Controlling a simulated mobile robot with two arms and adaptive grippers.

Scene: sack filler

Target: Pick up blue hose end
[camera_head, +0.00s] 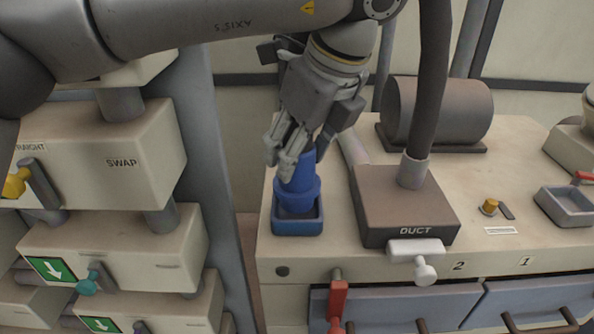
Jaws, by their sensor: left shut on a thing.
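The blue hose end (297,187) is a blue cylinder with a wider collar. It stands slightly tilted in or just over a square blue holder (298,228) on the left front of the cream machine top. My left gripper (291,158) comes down from above and is shut on the upper part of the hose end. The fingers hide part of its top. I cannot tell whether its lower end is clear of the holder. My right gripper is not in view.
A brown box marked DUCT (408,210) with a dark upright pipe (429,90) stands just right of the holder. A grey column (205,190) and SWAP boxes (130,150) stand left. A red handle (337,300) and white handle (416,250) are at the front.

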